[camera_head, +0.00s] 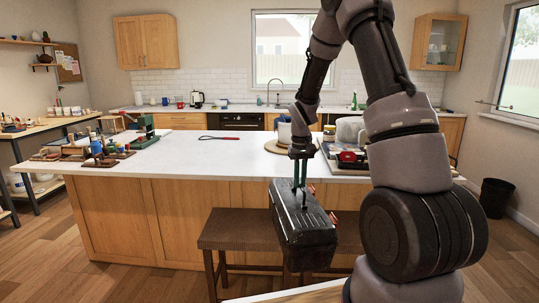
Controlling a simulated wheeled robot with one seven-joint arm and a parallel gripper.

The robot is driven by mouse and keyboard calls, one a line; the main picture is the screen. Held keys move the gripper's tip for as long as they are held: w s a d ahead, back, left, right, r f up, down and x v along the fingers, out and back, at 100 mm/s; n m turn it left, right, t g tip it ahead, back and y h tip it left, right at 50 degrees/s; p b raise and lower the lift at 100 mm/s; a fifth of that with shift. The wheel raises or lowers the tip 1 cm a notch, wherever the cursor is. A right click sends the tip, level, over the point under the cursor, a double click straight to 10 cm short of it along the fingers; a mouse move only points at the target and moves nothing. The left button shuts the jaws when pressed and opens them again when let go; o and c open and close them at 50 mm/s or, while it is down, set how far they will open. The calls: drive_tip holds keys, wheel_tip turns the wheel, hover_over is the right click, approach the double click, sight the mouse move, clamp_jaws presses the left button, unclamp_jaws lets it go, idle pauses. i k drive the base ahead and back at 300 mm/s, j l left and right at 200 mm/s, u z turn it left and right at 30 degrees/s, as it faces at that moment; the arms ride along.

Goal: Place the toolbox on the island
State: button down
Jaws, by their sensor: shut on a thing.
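The toolbox (303,232) is a black case with red latches. It hangs tilted from my gripper (299,188), in front of the island's near side and above the brown bench. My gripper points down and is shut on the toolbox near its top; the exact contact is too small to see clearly. The island (205,153) has a white top and wooden panels. Its top lies behind the toolbox and higher in the picture. My arm hides part of the island's right side.
Pottery tools and a green device (142,130) stand on the island's left end. A red-handled whisk (220,137) lies mid-top. A round board with a white pot and a tray with red items (350,158) are at the right. A brown bench (240,230) stands in front. The left-middle top is clear.

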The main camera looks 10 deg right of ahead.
sight(197, 150)
drive_tip(key=i+j+z, duration=0.3)
drive_tip(key=j, duration=2.1)
drive_tip(key=j+z, duration=0.3)
drive_tip(key=j, duration=2.05)
